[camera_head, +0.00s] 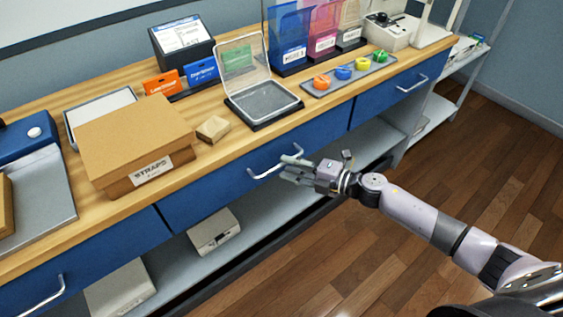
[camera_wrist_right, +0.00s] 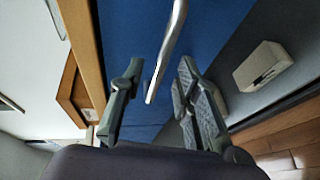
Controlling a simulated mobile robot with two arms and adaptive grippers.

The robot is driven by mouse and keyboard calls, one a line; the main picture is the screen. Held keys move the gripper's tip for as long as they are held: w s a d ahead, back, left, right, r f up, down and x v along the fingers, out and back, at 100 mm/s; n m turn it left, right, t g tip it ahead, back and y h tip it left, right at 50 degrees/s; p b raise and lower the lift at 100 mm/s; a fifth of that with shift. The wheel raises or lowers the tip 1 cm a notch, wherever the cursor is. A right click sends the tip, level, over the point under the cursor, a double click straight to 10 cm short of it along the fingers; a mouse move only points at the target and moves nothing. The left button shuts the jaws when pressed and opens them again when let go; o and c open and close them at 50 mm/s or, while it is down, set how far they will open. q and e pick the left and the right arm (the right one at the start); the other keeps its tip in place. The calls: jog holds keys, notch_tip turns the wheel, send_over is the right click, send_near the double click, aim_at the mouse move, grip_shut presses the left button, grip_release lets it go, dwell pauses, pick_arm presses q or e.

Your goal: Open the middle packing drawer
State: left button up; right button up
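The middle packing drawer (camera_head: 205,195) is a blue front under the wooden worktop and looks shut. Its silver bar handle (camera_head: 262,172) is at its centre right. My right gripper (camera_head: 288,168) is at the handle's right end, its fingers pointing at the drawer. In the right wrist view, the open fingers of the gripper (camera_wrist_right: 160,82) stand on either side of the handle (camera_wrist_right: 172,42), with gaps visible between bar and fingers. The blue drawer front (camera_wrist_right: 135,40) is behind. My left gripper is not in view.
On the wooden worktop (camera_head: 225,150) are a cardboard straps box (camera_head: 130,135), a clear-lidded case (camera_head: 262,100) and a tray of coloured rolls (camera_head: 320,88). Blue drawers flank the middle one. A grey shelf (camera_head: 265,215) with a pale box (camera_head: 213,232) lies below. The floor in front is clear.

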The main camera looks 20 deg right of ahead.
aim_at(282, 163)
jog(key=shift+x, duration=1.55)
grip_shut()
